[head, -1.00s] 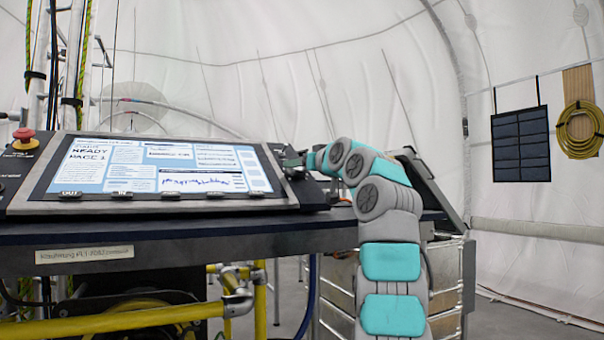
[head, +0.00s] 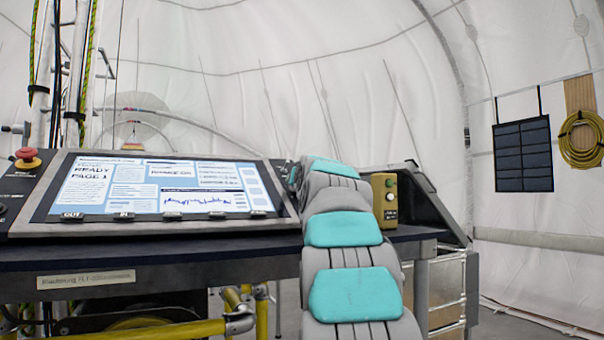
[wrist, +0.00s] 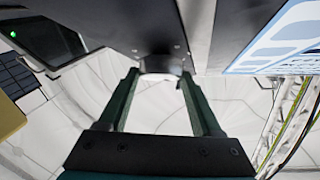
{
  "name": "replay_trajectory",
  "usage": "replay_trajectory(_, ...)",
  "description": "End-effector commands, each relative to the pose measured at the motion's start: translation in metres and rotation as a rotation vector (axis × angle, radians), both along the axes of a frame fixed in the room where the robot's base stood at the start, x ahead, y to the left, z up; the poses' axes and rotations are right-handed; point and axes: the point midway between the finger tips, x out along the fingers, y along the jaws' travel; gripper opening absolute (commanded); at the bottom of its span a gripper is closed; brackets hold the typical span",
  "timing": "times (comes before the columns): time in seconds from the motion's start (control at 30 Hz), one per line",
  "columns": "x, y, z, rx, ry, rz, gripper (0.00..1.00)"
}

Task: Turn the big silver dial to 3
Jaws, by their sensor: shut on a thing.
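In the wrist view, my gripper (wrist: 159,74) has its two green fingers against the dark console panel. A pale silvery rounded edge shows between the fingertips; it appears to be the big silver dial (wrist: 160,67), and the fingers are closed on its sides. Its markings and number are hidden. In the head view, my arm covers the right end of the console, so the dial and the gripper's fingertips are hidden there. The console screen (head: 160,187) reads "READY PAGE 1".
A red emergency button (head: 27,155) sits at the console's left. An olive-yellow box (head: 385,200) with a green button stands just right of my arm. The dark table edge (head: 180,254) runs below the console. A solar panel (head: 522,154) and coiled yellow hose (head: 582,138) hang at right.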

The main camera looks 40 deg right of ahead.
Motion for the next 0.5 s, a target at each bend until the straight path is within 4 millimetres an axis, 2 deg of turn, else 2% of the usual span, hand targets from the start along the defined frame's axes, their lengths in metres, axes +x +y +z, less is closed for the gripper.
replay_trajectory(0.03, 0.0001, 0.0032, 0.0078, 0.010, 0.003, -0.014, 0.10)
replay_trajectory(0.5, 0.0031, 0.0079, 0.0050, 0.101, -0.016, -0.148, 0.11)
